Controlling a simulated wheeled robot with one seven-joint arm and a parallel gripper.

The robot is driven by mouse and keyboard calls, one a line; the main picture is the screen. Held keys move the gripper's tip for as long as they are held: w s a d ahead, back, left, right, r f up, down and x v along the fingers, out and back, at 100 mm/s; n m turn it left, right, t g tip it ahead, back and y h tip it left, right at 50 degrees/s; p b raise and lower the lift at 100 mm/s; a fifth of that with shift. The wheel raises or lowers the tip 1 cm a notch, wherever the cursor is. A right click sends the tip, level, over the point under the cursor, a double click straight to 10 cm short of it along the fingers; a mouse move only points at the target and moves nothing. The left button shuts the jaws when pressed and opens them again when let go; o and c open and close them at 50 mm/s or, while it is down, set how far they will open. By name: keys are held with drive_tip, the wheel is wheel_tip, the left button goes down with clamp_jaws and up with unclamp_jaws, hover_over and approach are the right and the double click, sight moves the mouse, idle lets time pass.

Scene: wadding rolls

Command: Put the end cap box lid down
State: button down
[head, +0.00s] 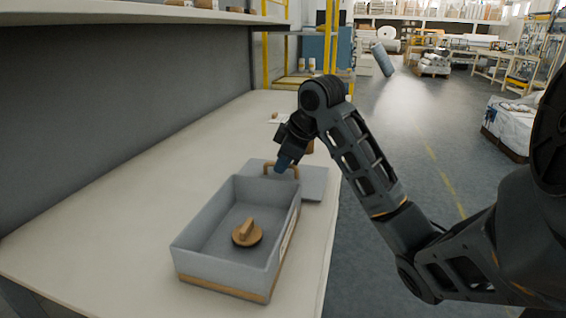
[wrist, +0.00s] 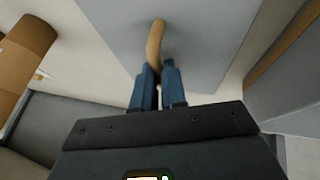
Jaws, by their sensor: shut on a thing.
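The end cap box lid (head: 314,184) is a flat grey panel with a wooden bar handle (head: 296,170). In the head view it is at table height just behind the open grey box; I cannot tell whether it touches the table. My gripper (head: 282,163) is shut on the handle, and the wrist view shows the blue fingers (wrist: 158,88) closed around one end of it. The lid (wrist: 195,45) fills the upper middle of the wrist view. The open box (head: 207,270) has a wooden base trim and holds a round wooden end cap (head: 247,234) with a raised grip.
The pale worktable (head: 100,215) is clear left of the box, with its right edge close by the box and lid. A grey wall panel and a shelf run along the left. A brown cylinder (wrist: 27,45) shows in the wrist view.

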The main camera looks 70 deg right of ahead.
drive_tip(key=shift+f, duration=0.1)
drive_tip(key=c, duration=1.2)
unclamp_jaws()
drive_tip(key=shift+r, duration=0.3)
drive_tip(key=shift+p+v, duration=1.9)
drive_tip(key=shift+v, duration=3.95)
